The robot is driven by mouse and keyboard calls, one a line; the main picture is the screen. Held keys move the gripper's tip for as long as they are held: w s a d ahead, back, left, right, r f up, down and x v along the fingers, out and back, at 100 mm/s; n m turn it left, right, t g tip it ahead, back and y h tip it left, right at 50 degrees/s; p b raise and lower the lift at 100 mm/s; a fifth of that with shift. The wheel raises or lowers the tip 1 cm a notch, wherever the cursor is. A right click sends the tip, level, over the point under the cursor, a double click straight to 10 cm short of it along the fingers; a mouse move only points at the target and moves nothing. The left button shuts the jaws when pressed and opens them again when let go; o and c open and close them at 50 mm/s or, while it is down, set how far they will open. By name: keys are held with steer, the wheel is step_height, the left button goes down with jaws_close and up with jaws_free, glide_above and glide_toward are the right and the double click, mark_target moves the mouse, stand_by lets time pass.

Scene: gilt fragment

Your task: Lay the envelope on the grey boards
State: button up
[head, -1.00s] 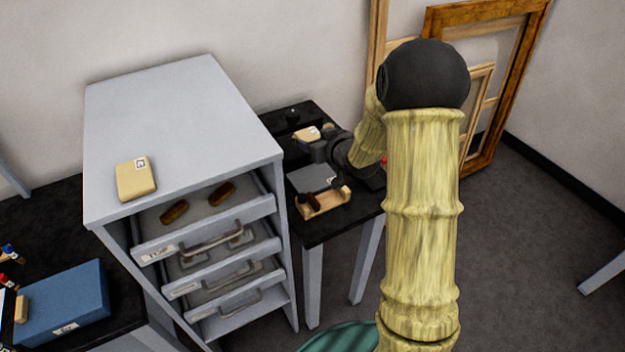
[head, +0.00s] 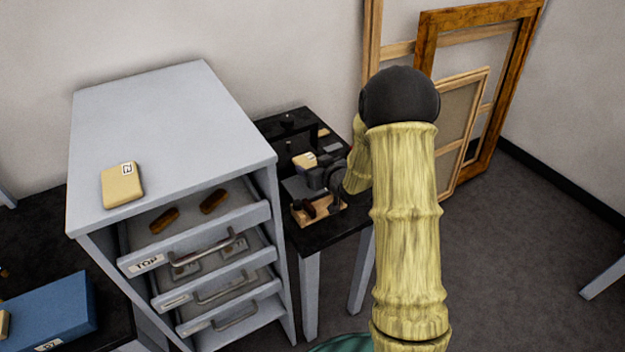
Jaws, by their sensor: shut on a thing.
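A small cream envelope (head: 303,161) with a label shows just left of my gripper (head: 313,172). My gripper is small and dark in the head view, and appears shut on the envelope above the black side table. The fingertips are partly hidden, so the exact grip is hard to see. The grey boards (head: 294,188) lie flat on that table, just below and left of the gripper and partly covered by it. I cannot tell how high the envelope is above the table. A similar cream packet (head: 122,186) with a label lies on top of the grey cabinet.
The grey cabinet (head: 165,110) stands left of the side table (head: 335,240), its top drawer (head: 190,238) pulled out with two brown pieces. A wooden tray (head: 325,212) with dark items sits in front of the boards. Wooden frames (head: 427,45) lean behind my arm.

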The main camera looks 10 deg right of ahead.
steer(key=shift+a+f, duration=0.1)
steer(key=shift+f, duration=0.3)
steer(key=shift+w+f, duration=0.1)
steer(key=shift+f, duration=2)
steer(key=shift+f+b, duration=0.3)
steer(key=shift+f, duration=0.05)
steer(key=shift+f, duration=0.2)
